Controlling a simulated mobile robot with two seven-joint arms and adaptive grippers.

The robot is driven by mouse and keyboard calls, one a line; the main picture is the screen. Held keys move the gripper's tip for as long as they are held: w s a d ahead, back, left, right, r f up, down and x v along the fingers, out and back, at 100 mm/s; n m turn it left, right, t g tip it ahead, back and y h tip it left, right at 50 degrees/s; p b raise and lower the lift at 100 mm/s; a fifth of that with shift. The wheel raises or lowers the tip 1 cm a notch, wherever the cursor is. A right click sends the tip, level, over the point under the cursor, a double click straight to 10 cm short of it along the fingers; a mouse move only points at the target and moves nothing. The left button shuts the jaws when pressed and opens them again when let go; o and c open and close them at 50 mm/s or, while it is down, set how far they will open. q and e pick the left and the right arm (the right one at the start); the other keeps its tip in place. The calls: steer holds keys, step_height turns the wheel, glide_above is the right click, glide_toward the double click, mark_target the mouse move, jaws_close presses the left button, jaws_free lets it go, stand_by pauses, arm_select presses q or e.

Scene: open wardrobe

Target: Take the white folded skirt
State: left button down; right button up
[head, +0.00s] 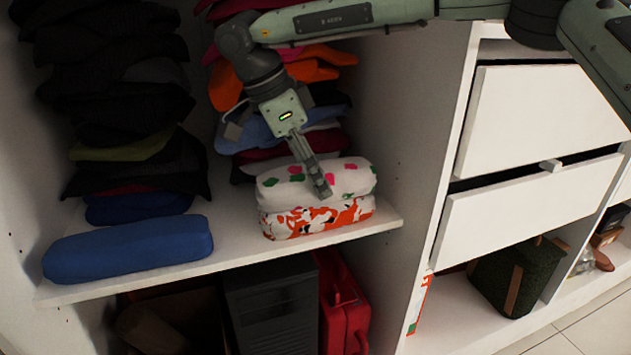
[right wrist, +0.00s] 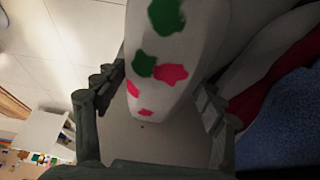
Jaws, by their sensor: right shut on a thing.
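The white folded skirt (head: 352,177) with green and pink spots lies on top of another folded cloth on the wardrobe shelf. My right gripper (head: 324,190) reaches down over it from above and is shut on it. In the right wrist view the skirt (right wrist: 190,75) sits between the two fingers of my right gripper (right wrist: 160,118). The skirt still appears to touch the cloth below. My left gripper is not in view.
A white cloth with orange-red pattern (head: 318,219) lies under the skirt. A blue folded item (head: 130,250) is at the left of the shelf (head: 235,259). Dark stacked clothes (head: 110,75) stand behind it. A white partition (head: 415,130) and drawers (head: 540,115) are at right.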

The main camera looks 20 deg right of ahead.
steer(key=shift+r+p, duration=2.85)
steer(key=shift+r, duration=0.7)
